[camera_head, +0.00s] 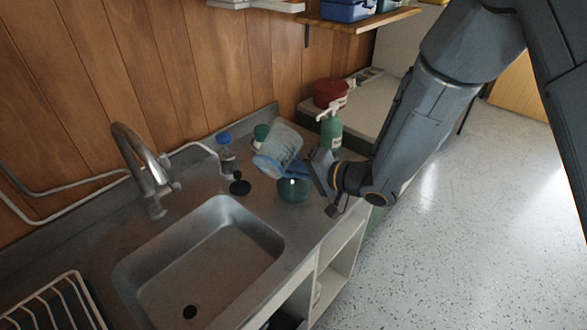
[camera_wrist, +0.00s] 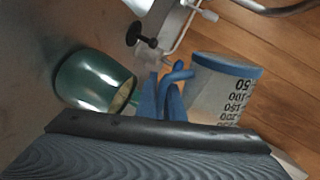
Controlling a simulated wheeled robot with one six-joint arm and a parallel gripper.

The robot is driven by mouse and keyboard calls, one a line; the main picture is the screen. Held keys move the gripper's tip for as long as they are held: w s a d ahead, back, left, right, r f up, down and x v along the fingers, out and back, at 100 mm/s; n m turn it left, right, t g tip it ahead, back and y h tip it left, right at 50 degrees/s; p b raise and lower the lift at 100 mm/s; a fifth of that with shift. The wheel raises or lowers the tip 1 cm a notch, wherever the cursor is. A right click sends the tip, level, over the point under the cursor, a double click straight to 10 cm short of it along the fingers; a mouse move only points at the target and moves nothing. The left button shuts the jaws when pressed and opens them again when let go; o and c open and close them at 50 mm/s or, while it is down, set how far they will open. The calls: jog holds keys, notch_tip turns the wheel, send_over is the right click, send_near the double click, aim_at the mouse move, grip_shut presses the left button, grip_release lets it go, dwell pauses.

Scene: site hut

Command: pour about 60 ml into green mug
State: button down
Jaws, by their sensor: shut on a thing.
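A clear measuring jug (camera_head: 280,145) with blue trim and a blue handle is held tilted above the counter. Its body with dark volume marks shows in the wrist view (camera_wrist: 222,92), beside its blue handle (camera_wrist: 168,98). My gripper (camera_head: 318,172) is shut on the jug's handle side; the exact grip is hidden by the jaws. The green mug (camera_head: 293,191) stands upright on the counter, just below the jug and gripper. It also shows in the wrist view (camera_wrist: 92,82), left of the jug. I cannot make out liquid level or any stream.
A steel sink (camera_head: 205,262) with a tap (camera_head: 140,160) lies left of the mug. A blue-capped bottle (camera_head: 226,155), a black plug-like item (camera_head: 240,187) and a green pump bottle (camera_head: 331,132) stand close by. A red pot (camera_head: 330,93) is farther back. A shelf (camera_head: 360,20) hangs above.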

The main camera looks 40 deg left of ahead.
jog(key=shift+s+d+f+m+g+p, duration=0.2)
jog(key=shift+s+f+m+g+p, duration=0.1)
jog(key=shift+m+p, duration=0.1)
dwell(0.9)
jog(key=n+t+b, duration=0.1)
jog(key=n+b, duration=0.2)
jog(key=w+n+t+y+b, duration=0.1)
jog(key=n+b, duration=0.2)
jog(key=b, duration=0.1)
jog(key=n+t+y+b, duration=0.1)
jog(key=n+t+b, duration=0.1)
jog(key=n+b, duration=0.1)
jog(key=shift+w+a+b, duration=0.1)
jog(key=shift+w+b, duration=0.05)
jog(key=shift+b, duration=0.2)
jog(key=shift+s+f+n+t+y+b, duration=0.25)
jog(key=shift+s+n+b, duration=0.2)
jog(key=shift+n+b, duration=0.65)
jog(key=shift+s+n+t+y+b, duration=0.15)
jog(key=shift+s+n+y+b, duration=0.25)
jog(key=shift+n+b, duration=0.7)
jog(key=shift+m, duration=0.3)
